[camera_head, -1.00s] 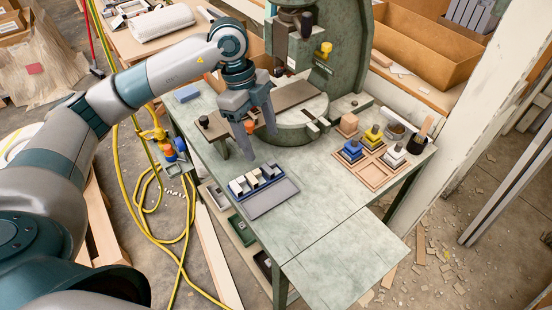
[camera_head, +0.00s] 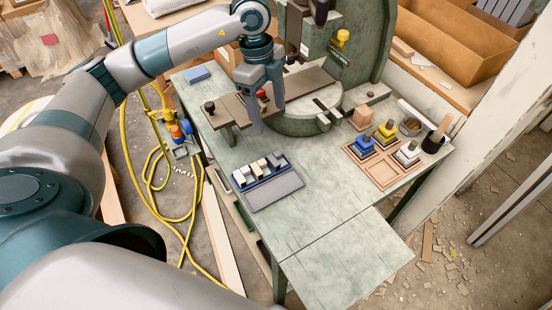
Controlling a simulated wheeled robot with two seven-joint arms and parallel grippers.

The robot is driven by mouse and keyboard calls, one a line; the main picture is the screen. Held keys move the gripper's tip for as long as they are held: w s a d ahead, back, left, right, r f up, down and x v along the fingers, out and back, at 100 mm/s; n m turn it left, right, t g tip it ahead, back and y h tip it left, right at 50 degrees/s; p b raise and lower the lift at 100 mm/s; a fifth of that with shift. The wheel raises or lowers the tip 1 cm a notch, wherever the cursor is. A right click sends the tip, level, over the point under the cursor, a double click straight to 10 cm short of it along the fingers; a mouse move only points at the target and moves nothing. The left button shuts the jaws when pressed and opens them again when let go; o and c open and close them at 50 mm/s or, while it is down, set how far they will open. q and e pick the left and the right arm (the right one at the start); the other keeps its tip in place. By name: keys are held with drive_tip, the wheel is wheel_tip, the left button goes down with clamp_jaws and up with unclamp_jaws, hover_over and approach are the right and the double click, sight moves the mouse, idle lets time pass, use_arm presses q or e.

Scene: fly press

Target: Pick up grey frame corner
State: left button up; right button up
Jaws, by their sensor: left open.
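My left gripper (camera_head: 268,118) hangs fingers down, open, in front of the green fly press (camera_head: 372,50). Its fingers overlap the press's brown bar (camera_head: 232,108) in the picture, and a small red part shows behind them. I see nothing held in it. A blue rack (camera_head: 264,180) with several small white, grey and dark pieces lies on the bench, nearer than the gripper and apart from it. I cannot tell which piece, if any, is the grey frame corner. My right gripper is not in view.
A wooden tray (camera_head: 381,180) holds blue, yellow and white knobbed blocks at the right of the bench (camera_head: 320,205). A dark cup (camera_head: 433,142) and a blue block (camera_head: 197,74) are near the bench edges. The front of the bench is clear.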

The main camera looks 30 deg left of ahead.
use_arm(q)
drive_tip(key=p, duration=0.3)
hover_over(276, 154)
drive_tip(key=s, duration=0.1)
wheel_tip(276, 154, down, 10)
drive_tip(key=shift+r, duration=0.25)
drive_tip(key=shift+f, duration=0.6)
drive_tip(key=shift+s+d+f+p, duration=0.1)
drive_tip(key=shift+d+f+p, duration=0.05)
drive_tip(key=shift+f+p, duration=0.65)
wheel_tip(276, 154, down, 3)
drive_tip(key=shift+d+r+p, duration=0.1)
drive_tip(key=shift+d+p, duration=0.05)
drive_tip(key=shift+p, duration=0.55)
drive_tip(key=shift+f, duration=0.4)
drive_tip(key=shift+c, duration=0.4)
drive_tip(key=c, duration=1.3)
